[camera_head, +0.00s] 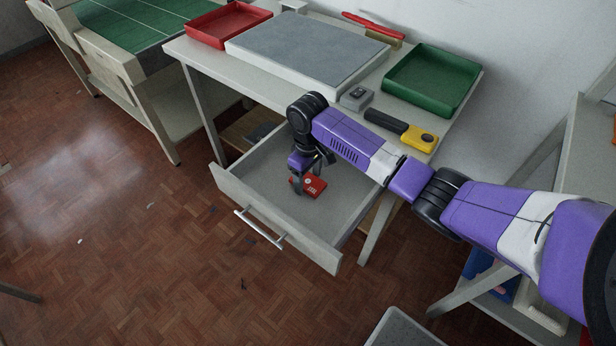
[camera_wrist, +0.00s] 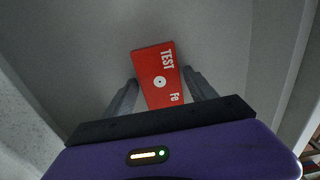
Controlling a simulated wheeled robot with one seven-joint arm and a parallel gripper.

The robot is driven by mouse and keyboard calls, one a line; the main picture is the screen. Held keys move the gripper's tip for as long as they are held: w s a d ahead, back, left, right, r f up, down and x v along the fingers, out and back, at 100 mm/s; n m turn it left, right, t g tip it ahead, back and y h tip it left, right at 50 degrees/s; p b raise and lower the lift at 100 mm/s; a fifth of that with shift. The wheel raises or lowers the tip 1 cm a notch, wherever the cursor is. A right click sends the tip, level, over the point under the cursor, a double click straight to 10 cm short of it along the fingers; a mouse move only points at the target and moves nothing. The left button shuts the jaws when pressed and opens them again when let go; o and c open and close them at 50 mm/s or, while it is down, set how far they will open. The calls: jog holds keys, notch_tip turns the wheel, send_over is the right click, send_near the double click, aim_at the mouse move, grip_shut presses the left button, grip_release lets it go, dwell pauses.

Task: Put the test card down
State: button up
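The test card (camera_head: 313,187) is a small red card inside the open drawer (camera_head: 345,205) of the white table, and seems to lie on the drawer floor. In the wrist view the card (camera_wrist: 157,75) shows white lettering "TEST" and "Fe" and a white round mark. It is slightly turned relative to my gripper. My gripper (camera_head: 311,180) reaches down into the drawer over the card. In the wrist view my gripper (camera_wrist: 160,80) has one finger on each side of the card, with narrow gaps between fingertips and card edges. The card's near end is hidden by my gripper.
The drawer's front panel with its handle (camera_head: 260,230) and its side walls surround my gripper. On the tabletop are a red tray (camera_head: 228,42), a grey pad (camera_head: 308,45), a green tray (camera_head: 432,95) and a yellow-and-black tool (camera_head: 420,138). The rest of the drawer floor looks clear.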

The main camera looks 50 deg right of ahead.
aim_at(308, 182)
jog(key=shift+o, duration=0.5)
notch_tip(308, 182, up, 12)
jog(key=p, duration=0.1)
jog(key=shift+r, duration=0.2)
dwell(0.5)
